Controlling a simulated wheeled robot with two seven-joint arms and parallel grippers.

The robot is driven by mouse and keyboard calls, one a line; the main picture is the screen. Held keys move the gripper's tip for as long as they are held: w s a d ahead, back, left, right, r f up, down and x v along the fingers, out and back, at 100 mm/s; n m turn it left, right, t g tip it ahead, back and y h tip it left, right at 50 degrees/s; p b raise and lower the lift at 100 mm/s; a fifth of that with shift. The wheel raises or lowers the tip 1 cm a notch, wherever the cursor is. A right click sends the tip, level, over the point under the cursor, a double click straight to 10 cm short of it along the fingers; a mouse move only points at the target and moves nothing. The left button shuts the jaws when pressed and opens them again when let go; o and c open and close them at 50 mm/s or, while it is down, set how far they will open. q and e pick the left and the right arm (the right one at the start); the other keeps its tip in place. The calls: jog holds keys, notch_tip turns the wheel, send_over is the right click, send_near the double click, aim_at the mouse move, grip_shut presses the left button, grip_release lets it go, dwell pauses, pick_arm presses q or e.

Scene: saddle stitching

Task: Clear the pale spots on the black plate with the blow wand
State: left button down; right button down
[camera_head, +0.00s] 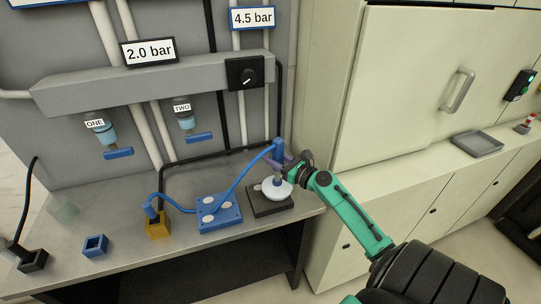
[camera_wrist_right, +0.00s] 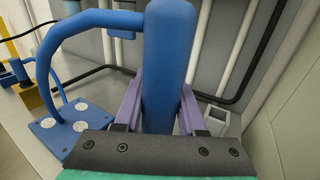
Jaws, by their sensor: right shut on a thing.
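My right gripper (camera_head: 286,165) is shut on the blue blow wand (camera_head: 278,149). In the right wrist view the purple fingers (camera_wrist_right: 160,105) sit on either side of the wand's blue body (camera_wrist_right: 169,60). The wand is upright above the black plate (camera_head: 262,207) at the bench's right end. A white round shape (camera_head: 277,191) shows under the wand and covers much of the plate. A small pale spot shows at the plate's upper left; any others are hidden. The wand's tip is hard to make out. My left gripper is not in view.
A blue plate (camera_head: 219,222) with several pale spots lies left of the black plate. A small blue open box (camera_head: 95,245) and a dark holder (camera_head: 33,261) stand further left.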

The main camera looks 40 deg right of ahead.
jog(key=shift+p, duration=0.3)
dwell(0.7)
notch_tip(320, 180, up, 5)
jog(key=p, duration=0.5)
jog(key=shift+w, duration=0.1)
